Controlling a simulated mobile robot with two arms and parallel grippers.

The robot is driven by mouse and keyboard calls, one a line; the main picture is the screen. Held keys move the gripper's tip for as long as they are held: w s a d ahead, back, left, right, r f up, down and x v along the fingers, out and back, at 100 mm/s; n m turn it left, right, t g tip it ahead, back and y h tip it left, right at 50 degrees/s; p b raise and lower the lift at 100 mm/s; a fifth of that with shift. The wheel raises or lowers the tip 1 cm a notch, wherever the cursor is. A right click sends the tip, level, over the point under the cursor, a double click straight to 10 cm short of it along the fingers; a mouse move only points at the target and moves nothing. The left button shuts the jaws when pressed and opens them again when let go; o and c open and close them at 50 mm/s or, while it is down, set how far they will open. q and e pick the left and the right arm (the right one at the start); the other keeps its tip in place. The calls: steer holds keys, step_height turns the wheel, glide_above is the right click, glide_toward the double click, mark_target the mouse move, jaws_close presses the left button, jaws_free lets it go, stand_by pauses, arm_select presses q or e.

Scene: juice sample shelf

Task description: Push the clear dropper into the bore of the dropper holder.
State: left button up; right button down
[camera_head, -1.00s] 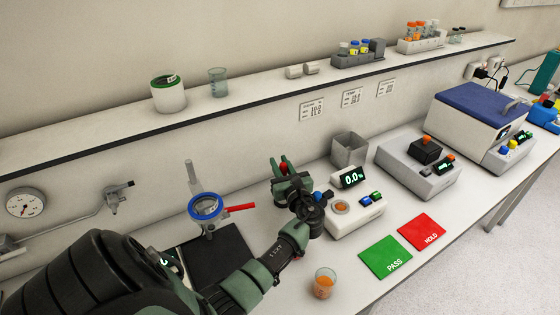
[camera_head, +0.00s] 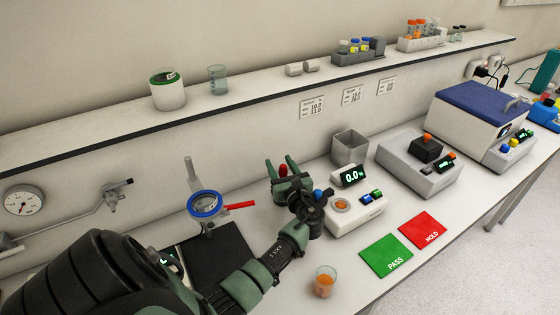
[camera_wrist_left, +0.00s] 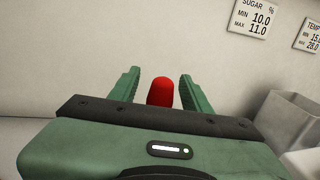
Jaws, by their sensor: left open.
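My left gripper (camera_head: 283,165) is at the back of the bench, left of the white refractometer-like device with the 0.0 display. Its two green fingers are open and stand apart on both sides of a red bulb (camera_head: 283,169). In the left wrist view the red bulb (camera_wrist_left: 160,92) shows between the fingers (camera_wrist_left: 160,85), with a gap on each side. It looks like the dropper's top. The dropper's clear lower part and the dropper holder are hidden behind my gripper, so I cannot tell how deep the dropper sits. My right gripper is not in view.
The display device (camera_head: 355,212) and a grey open bin (camera_head: 350,147) stand right of my gripper. A beaker of orange juice (camera_head: 325,282) stands in front, near the green PASS mat (camera_head: 386,257).

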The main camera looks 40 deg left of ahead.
mark_target(285, 174)
arm_select(q)
steer(key=b+v, duration=0.1)
steer(key=v, duration=0.6)
steer(key=shift+f+b, duration=0.1)
steer(key=shift+b, duration=0.3)
steer(key=shift+s+d, duration=0.2)
steer(key=shift+d, duration=0.15)
